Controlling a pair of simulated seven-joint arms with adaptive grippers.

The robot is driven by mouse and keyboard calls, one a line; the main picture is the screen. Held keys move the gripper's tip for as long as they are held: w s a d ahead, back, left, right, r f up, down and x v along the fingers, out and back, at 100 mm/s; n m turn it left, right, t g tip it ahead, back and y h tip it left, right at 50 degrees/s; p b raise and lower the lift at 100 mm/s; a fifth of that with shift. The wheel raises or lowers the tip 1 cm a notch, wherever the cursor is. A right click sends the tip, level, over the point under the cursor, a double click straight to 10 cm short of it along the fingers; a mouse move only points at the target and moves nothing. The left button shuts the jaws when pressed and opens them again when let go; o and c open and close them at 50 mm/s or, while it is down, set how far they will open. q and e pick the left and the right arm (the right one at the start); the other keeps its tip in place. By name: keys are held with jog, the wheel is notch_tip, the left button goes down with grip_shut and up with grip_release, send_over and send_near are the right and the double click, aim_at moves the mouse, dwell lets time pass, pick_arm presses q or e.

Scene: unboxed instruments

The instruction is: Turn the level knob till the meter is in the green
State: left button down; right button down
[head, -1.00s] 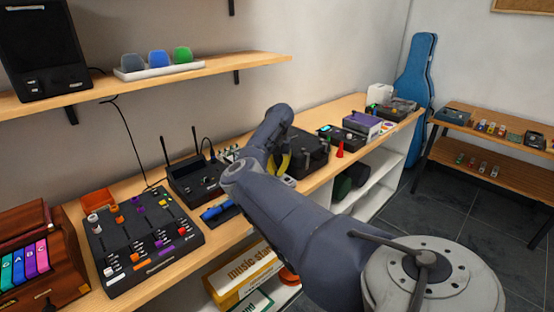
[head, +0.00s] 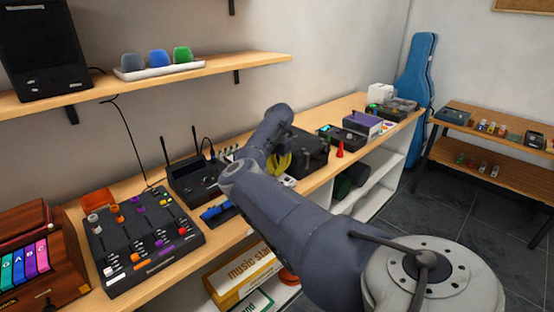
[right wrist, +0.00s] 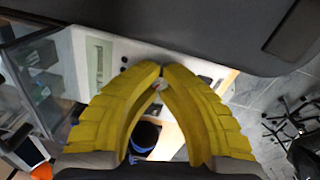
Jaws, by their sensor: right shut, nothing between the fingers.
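My right gripper (head: 279,163) is beside a black box (head: 306,152) on the long bench, partly hidden by my own arm. In the right wrist view its yellow fingers (right wrist: 163,76) are shut with tips together and nothing held. They point at a pale panel (right wrist: 97,65) with small dark dots. A small pale round thing (right wrist: 160,86) shows by the tips; I cannot tell if it is the level knob or touched. A dark round thing with blue below it (right wrist: 145,134) shows between the fingers. I cannot make out the meter. My left gripper is not in view.
A black mixer (head: 143,240) with coloured knobs and sliders is at the left. A black box with two antennas (head: 193,183) and a blue object (head: 216,211) are near my arm. A red cone (head: 340,150) stands to the right. A shelf (head: 200,70) hangs above.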

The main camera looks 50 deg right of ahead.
jog(key=shift+m, duration=1.9)
jog(key=c, duration=1.6)
grip_release()
jog(key=r, duration=1.2)
jog(key=shift+s+a, duration=0.1)
jog(key=shift+s, duration=0.1)
